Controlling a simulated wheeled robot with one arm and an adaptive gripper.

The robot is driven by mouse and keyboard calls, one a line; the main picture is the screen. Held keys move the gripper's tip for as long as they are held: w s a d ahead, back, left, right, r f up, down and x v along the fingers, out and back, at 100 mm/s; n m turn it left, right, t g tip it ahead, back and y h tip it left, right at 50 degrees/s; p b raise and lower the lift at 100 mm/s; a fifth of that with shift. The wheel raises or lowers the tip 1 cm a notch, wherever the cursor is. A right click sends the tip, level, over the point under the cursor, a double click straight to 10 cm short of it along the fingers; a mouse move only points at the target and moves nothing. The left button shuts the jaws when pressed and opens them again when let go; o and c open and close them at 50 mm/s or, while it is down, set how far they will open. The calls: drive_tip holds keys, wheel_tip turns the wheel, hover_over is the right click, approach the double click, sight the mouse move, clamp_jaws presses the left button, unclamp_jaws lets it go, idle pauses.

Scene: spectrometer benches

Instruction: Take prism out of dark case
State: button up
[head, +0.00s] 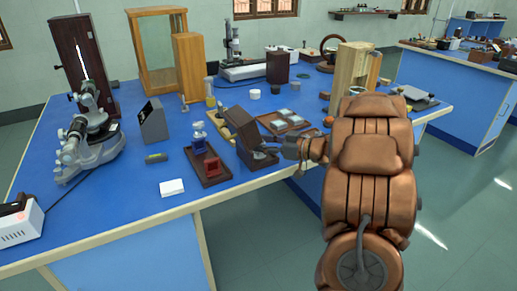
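The dark case (246,134) is a dark brown box on the blue bench, right of the bench's middle front, with what looks like its lid raised. My gripper (274,150) reaches in from the right, with its fingertips at or over the low right part of the case. The fingers are small and dark here. I cannot tell whether they are open or shut, or whether they touch anything. I cannot make out the prism; it may be hidden in the case or behind my fingers.

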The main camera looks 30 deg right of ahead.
drive_tip(key=shift+d+r, duration=0.5)
wheel_tip(320, 180, up, 6)
drive_tip(key=p, duration=0.1)
drive_tip(key=s+d+p, duration=0.1)
drive_tip(key=d+p, duration=0.1)
drive_tip(key=d, duration=1.7)
drive_tip(key=shift+s, duration=0.4)
